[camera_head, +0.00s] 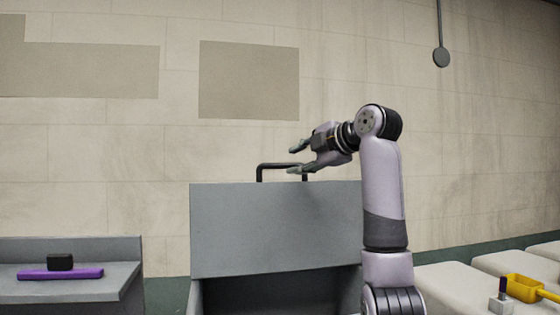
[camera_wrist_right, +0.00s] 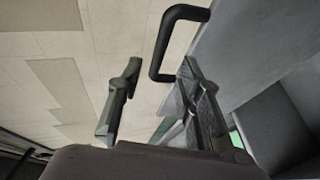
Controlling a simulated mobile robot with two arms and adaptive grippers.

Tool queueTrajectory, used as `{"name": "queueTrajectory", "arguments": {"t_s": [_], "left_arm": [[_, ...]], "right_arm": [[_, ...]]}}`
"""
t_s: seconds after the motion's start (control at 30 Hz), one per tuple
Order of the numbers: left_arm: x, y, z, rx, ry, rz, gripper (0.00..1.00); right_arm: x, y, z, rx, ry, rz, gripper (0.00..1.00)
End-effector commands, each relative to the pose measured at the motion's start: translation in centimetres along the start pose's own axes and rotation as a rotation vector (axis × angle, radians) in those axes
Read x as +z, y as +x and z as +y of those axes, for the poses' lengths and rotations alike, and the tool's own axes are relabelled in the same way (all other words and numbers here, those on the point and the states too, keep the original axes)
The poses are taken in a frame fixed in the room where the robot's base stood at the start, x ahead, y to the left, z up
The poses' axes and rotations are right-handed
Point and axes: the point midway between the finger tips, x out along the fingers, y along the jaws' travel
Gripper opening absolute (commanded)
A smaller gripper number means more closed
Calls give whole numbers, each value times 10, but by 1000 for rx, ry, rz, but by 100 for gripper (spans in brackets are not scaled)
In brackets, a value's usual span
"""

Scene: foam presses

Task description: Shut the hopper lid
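The hopper lid (camera_head: 275,232) is a grey panel standing raised and tilted in the middle of the head view, with the dark hopper opening (camera_head: 270,295) below it. A black bar handle (camera_head: 262,172) rises from its top edge. My right gripper (camera_head: 294,160) is open beside the handle, its fingers pointing left. In the right wrist view the handle (camera_wrist_right: 163,45) shows just beyond and between the open fingertips (camera_wrist_right: 160,75), with the lid (camera_wrist_right: 262,40) on the right. I cannot tell whether a finger touches the handle. My left gripper is not in view.
A grey bench (camera_head: 130,280) at left holds a purple bar (camera_head: 60,274) and a black block (camera_head: 60,262). At right are pale blocks (camera_head: 455,285), a yellow scoop (camera_head: 525,288) and a small grey object (camera_head: 501,300). A beige wall (camera_head: 150,150) stands behind.

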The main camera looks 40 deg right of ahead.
Motion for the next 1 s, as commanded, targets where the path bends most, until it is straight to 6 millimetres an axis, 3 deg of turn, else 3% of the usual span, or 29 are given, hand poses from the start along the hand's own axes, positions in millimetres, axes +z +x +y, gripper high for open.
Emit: {"name": "queueTrajectory", "arguments": {"t_s": [0.17, 0.4, 0.8, 1.0], "left_arm": [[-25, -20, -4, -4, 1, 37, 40], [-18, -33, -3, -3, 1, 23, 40], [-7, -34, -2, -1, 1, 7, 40], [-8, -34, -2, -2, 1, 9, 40]], "right_arm": [[-1, 38, 4, -4, 1, 1, 33], [0, 71, 2, -1, 1, 1, 33], [0, 79, 0, 1, 1, 0, 33], [0, 79, 0, 1, 1, 0, 20]]}}
